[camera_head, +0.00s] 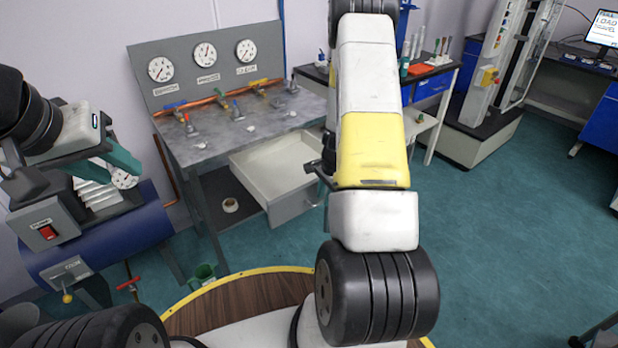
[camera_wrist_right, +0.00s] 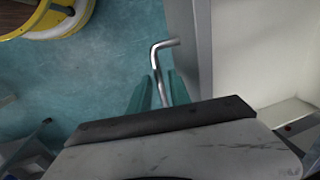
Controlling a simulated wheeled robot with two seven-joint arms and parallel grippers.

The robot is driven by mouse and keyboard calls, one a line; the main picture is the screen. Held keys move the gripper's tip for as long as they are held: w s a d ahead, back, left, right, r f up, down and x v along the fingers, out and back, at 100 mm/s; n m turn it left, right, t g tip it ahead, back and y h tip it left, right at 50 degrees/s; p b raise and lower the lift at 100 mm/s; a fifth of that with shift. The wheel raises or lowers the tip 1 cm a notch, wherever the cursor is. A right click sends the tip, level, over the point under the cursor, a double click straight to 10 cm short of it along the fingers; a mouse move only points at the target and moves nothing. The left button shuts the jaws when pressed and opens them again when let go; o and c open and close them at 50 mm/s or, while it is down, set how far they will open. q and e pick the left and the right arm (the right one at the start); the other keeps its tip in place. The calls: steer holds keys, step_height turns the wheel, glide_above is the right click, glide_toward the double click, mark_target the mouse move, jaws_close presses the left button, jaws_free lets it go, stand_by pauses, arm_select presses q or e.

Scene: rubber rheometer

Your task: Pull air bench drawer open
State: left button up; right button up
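The air bench (camera_head: 180,143) is a grey table with a gauge panel at the back. Its drawer (camera_head: 295,212) is pulled well out, and its pale interior is empty where visible. In the right wrist view the drawer (camera_wrist_right: 202,45) is at the right, with a bent metal handle (camera_wrist_right: 158,62) at its front. My right gripper (camera_wrist_right: 162,92) has its teal fingers closed around the handle, one on each side. In the head view my right arm hides the drawer's right end and most of that gripper. My left gripper (camera_head: 122,160) is over the blue compressor, its fingertips unclear.
The blue compressor tank (camera_head: 120,232) with a red switch stands at the left. A roll of tape (camera_head: 230,205) lies on the bench's lower shelf. Teal floor is open at the right.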

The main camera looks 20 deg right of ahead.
steer(key=shift+o, duration=0.3)
step_height(320, 180, up, 8)
steer(key=s, duration=0.1)
steer(key=shift+s+d+f, duration=0.2)
steer(key=shift+d, duration=0.05)
stand_by(0.4)
steer(key=s+a+r+n+t+y, duration=0.1)
steer(key=s+a+r+n, duration=0.1)
steer(key=a+r, duration=0.35)
steer(key=s+a+r+n+t, duration=0.1)
steer(key=s+a+r+n, duration=0.15)
steer(key=r, duration=0.65)
steer(key=s+a+r+n+y, duration=0.1)
steer(key=s+a+r+n, duration=0.15)
steer(key=r, duration=0.45)
steer(key=s+a+r+n+t, duration=0.1)
steer(key=s+a+r+n, duration=0.1)
steer(key=s+r+n, duration=0.2)
steer(key=s+a+r+n+t, duration=0.1)
steer(key=s+a+r+n, duration=0.2)
steer(key=s, duration=0.7)
step_height(320, 180, up, 3)
steer(key=shift+s+a+f+n, duration=0.1)
steer(key=shift+s+a+n, duration=0.15)
steer(key=shift+n, duration=0.15)
